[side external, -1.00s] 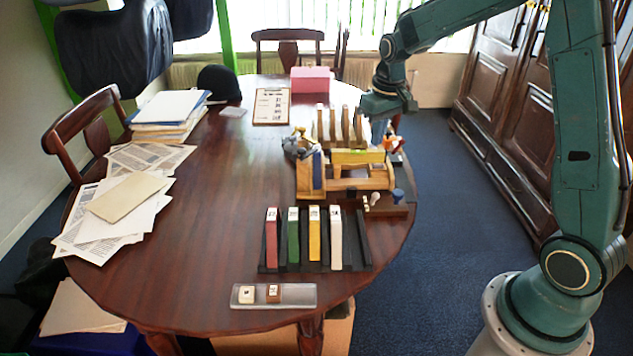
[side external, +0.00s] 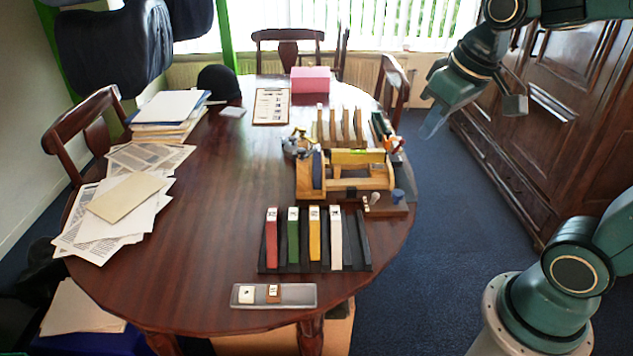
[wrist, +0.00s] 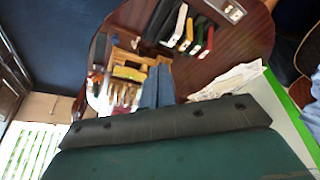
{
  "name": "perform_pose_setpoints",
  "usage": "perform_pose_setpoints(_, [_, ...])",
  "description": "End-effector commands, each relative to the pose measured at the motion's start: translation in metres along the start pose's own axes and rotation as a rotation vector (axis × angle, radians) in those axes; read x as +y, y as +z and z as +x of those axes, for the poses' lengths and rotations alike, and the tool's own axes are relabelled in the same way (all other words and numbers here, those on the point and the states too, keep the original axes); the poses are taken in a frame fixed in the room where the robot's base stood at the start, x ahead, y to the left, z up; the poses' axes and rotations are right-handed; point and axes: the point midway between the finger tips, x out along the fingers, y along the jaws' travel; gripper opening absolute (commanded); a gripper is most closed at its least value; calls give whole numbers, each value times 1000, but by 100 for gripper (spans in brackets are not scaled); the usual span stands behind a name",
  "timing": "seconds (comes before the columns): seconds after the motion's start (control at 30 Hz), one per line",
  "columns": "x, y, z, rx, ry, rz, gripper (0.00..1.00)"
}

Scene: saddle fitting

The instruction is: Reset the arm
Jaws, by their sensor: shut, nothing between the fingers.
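My gripper (side external: 432,122) hangs in the air to the right of the table, above the blue floor and clear of everything on the table. Its bluish fingers are together and hold nothing. In the wrist view the fingers (wrist: 157,88) point toward the table, which appears rotated. A wooden fixture (side external: 345,172) stands at the table's right side, and it also shows in the wrist view (wrist: 128,74). A black rack (side external: 350,266) in front of it holds a red, a green, a yellow and a white bar upright.
A grey tray (side external: 303,296) with two small blocks lies at the front of the table (side external: 210,230). A wooden rack (side external: 340,128), a pink box (side external: 310,79) and a clipboard (side external: 271,106) are farther back. Papers (side external: 120,205) cover the left side. Wooden cabinets (side external: 560,120) stand at right.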

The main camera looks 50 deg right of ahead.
Motion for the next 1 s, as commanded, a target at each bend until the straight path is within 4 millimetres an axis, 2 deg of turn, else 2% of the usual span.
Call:
perform_pose_setpoints(0.1, [-7, 22, -12, 35, -9, -16, 0])
perform_pose_setpoints(0.3, [-15, 56, -23, 82, -24, -39, 0])
perform_pose_setpoints(0.5, [-19, 79, -27, 115, -35, -53, 0])
perform_pose_setpoints(0.67, [-20, 86, -27, 124, -39, -57, 0])
perform_pose_setpoints(1.0, [-20, 87, -27, 124, -39, -57, 0])
